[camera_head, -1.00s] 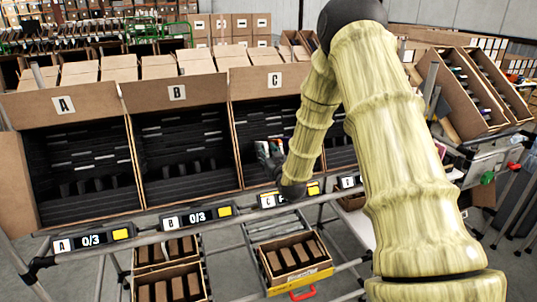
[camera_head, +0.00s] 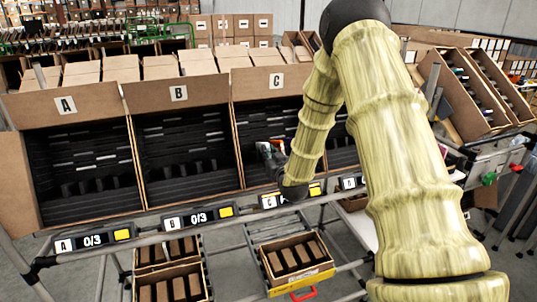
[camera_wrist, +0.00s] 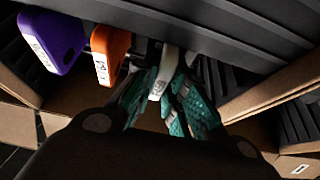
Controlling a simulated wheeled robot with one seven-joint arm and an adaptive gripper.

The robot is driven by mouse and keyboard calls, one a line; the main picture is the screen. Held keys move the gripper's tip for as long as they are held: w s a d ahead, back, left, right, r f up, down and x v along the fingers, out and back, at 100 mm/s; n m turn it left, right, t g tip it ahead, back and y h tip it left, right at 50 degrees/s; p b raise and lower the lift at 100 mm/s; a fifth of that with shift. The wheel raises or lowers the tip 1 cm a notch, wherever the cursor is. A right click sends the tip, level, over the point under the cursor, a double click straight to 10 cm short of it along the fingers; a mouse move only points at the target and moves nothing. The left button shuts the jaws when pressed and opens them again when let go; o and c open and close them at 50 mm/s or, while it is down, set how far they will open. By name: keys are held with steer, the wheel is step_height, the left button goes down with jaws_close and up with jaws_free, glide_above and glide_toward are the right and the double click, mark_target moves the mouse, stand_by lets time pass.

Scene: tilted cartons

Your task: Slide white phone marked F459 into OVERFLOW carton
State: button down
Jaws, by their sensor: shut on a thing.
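A white phone (camera_wrist: 157,86) is between the teal-padded fingers of my gripper (camera_wrist: 165,105) in the wrist view. Its small label is too small to read, and much of it is hidden by the fingers. My gripper is shut on it, close to dark slotted ribs. An orange phone (camera_wrist: 108,48) stands just left of it, and a purple phone (camera_wrist: 52,42) is further left. In the head view my gripper (camera_head: 271,152) is inside carton C (camera_head: 273,82), partly hidden by my arm. I cannot make out an OVERFLOW mark on any carton.
Carton A (camera_head: 66,107) and carton B (camera_head: 180,95) stand tilted to the left, with dark ribbed insides. A rail with displays (camera_head: 198,216) runs below the openings. Open boxes (camera_head: 300,270) sit beneath. More tilted cartons (camera_head: 460,92) stand at right.

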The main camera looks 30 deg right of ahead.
steer(key=shift+s+a+r, duration=0.25)
steer(key=shift+s+r, duration=0.55)
steer(key=shift+s, duration=0.3)
steer(key=shift+r+p, duration=0.1)
steer(key=shift+p, duration=0.2)
steer(key=shift+s+a+r, duration=0.1)
steer(key=shift+s+r, duration=0.15)
steer(key=shift+s, duration=0.2)
steer(key=shift+s+a+r, duration=0.1)
steer(key=shift+s+r, duration=0.15)
steer(key=shift+s, duration=0.2)
steer(key=s+a+r+p, duration=0.2)
steer(key=s+r, duration=0.3)
steer(key=s, duration=0.4)
steer(key=shift+a+r+p, duration=0.15)
steer(key=shift+r+p, duration=0.05)
steer(key=shift+p, duration=0.35)
